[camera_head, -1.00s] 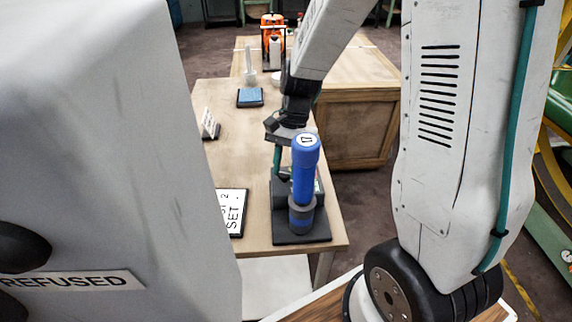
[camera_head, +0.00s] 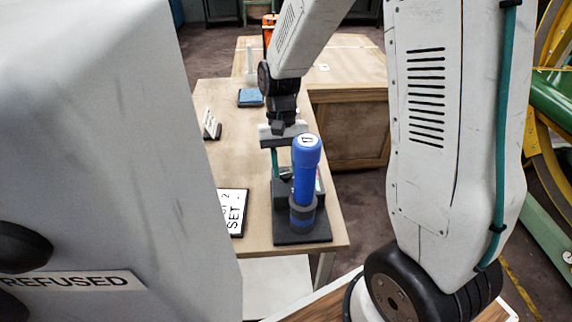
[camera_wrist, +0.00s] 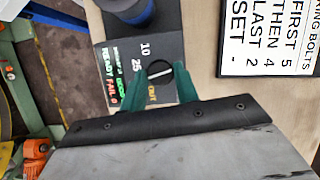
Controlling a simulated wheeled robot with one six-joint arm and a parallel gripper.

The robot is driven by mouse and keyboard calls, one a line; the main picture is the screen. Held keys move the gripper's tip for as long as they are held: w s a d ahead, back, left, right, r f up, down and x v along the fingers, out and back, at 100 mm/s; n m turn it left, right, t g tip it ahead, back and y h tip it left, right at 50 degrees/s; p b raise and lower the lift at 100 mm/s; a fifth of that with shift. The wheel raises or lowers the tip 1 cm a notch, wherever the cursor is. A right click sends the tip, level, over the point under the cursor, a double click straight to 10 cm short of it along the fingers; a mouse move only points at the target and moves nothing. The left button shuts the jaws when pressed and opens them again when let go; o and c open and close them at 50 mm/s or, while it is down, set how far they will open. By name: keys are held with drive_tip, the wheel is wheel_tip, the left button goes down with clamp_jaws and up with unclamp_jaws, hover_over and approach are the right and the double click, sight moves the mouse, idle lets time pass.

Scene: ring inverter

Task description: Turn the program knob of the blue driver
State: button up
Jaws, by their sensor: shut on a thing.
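The blue driver (camera_head: 306,172) stands upright in a dark holder (camera_head: 290,238) near the front end of the wooden table. Its lower end also shows in the wrist view (camera_wrist: 133,10). Beside it, in the wrist view, is a dark panel with printed marks such as 10, 25 and OUT. The black program knob (camera_wrist: 158,70) on this panel has a white line that lies roughly across the picture. My gripper (camera_wrist: 158,84) has its two teal fingers shut on the knob, one on each side. In the head view the driver partly hides the panel, and the knob does not show.
A sign card (camera_head: 232,212) lies left of the holder, and a small standing card (camera_head: 211,124) is farther back. A blue pad (camera_head: 250,97) lies farther off. A large grey housing (camera_head: 95,130) labelled REFUSED fills the left foreground. Bare tabletop lies between the cards and the holder.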

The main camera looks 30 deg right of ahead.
drive_tip(key=shift+n, duration=0.6)
drive_tip(key=shift+h, duration=0.3)
drive_tip(key=o, duration=1)
drive_tip(key=shift+c, duration=0.2)
drive_tip(key=v, duration=0.8)
